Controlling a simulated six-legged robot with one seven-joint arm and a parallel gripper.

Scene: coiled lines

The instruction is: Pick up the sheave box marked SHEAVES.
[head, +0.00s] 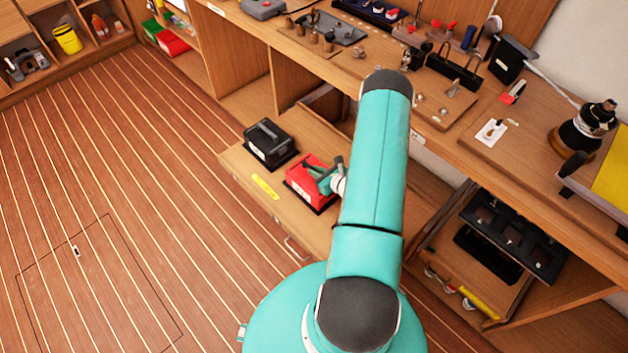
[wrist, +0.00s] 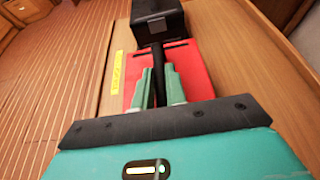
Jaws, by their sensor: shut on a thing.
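A red box (head: 300,180) with a black base sits on the pulled-out wooden drawer under the bench. It shows in the wrist view as a red top (wrist: 197,75) with a black bar-like handle. My gripper (head: 324,181) is over this red box, and in the wrist view its green fingers (wrist: 158,80) are closed on the black handle from both sides. A yellow label strip (head: 265,187) lies on the drawer beside the boxes; its lettering is too small to read. I cannot read a SHEAVES marking on the red box. My arm hides part of the drawer's right side.
A black box (head: 269,143) stands on the same drawer, close behind the red one. The workbench (head: 455,135) with tools overhangs behind and to the right. A black tray with recesses (head: 515,235) is at lower right. The plank floor (head: 120,180) at left is clear.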

